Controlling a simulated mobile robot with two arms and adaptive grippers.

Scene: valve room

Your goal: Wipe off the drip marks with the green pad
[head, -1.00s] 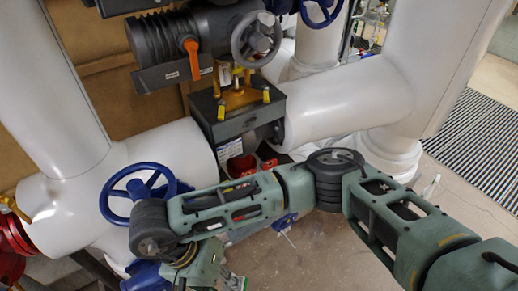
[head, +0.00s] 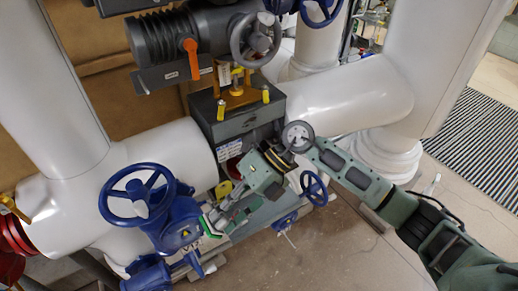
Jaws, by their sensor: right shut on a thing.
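My right gripper (head: 214,219) comes in from the right and is low in the middle of the head view. It is shut on the green pad (head: 208,229), of which only a small bright green part shows at the fingertips. The pad is against or just in front of the right side of the blue valve body (head: 181,232); I cannot tell whether they touch. I cannot make out any drip marks; the fingers and pad hide part of the valve's side. My left gripper is not in view.
A blue handwheel (head: 138,195) stands left of my gripper, and a smaller blue handwheel (head: 314,188) is close to my right wrist. A dark grey box (head: 240,112) and thick white pipes (head: 345,95) lie behind. The floor (head: 330,245) at the lower right is open.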

